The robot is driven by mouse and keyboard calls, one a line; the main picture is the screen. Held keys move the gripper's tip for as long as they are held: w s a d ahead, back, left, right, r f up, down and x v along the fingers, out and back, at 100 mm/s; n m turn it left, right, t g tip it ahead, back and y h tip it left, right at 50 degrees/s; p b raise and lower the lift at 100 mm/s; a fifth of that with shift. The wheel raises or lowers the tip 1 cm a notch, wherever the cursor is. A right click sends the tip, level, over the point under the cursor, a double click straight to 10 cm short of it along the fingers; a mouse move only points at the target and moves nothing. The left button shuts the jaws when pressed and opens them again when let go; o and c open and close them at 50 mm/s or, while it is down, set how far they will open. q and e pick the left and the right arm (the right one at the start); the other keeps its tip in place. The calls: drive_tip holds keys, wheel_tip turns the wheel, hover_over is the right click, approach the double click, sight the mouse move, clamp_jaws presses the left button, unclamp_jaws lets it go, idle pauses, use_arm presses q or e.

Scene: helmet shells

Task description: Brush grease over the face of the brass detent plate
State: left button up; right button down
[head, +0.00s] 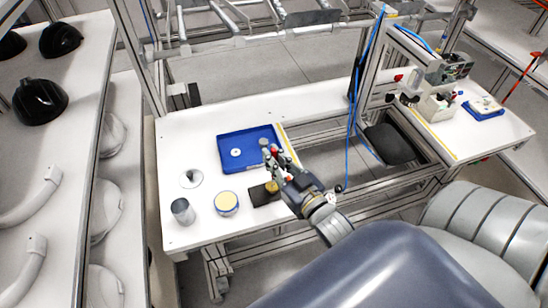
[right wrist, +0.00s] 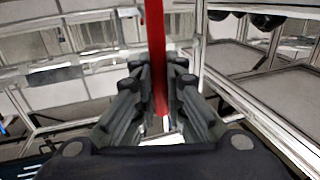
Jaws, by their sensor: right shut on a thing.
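My right gripper (head: 274,166) is shut on a brush with a red handle (right wrist: 157,60), which stands up between the fingers in the right wrist view. In the head view only small red bits of the brush show, and its bristles cannot be made out. A dark block (head: 258,197) lies just below the gripper, with a small brass-coloured patch (head: 271,187), seemingly the detent plate, at its upper right, partly covered by the gripper. I cannot tell whether the brush touches it. A round tub with a yellow top (head: 227,202), seemingly the grease, stands left of the block.
A blue tray (head: 226,157) with small round parts lies behind the block. A metal cup (head: 183,211) and a round light disc (head: 190,179) stand at the left of the white table (head: 188,136). Shelves with helmet shells (head: 40,103) rise on the left. Blue hoses hang at the right.

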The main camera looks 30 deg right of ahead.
drive_tip(key=shift+f+b, duration=0.9)
drive_tip(key=shift+f, duration=0.65)
drive_tip(key=shift+d+r+p, duration=0.1)
drive_tip(key=shift+d+p, duration=0.15)
drive_tip(key=shift+p, duration=0.05)
drive_tip(key=shift+d, duration=0.25)
drive_tip(key=shift+w+d, duration=0.2)
drive_tip(key=shift+d, duration=0.05)
drive_tip(key=shift+w+d+p, duration=0.15)
drive_tip(key=shift+w+p, duration=0.2)
drive_tip(key=shift+p, duration=0.05)
drive_tip(key=shift+w, duration=0.4)
drive_tip(key=shift+w+a+p, duration=0.3)
drive_tip(key=shift+a+p, duration=0.05)
drive_tip(key=shift+a, duration=0.05)
drive_tip(key=shift+a, duration=0.3)
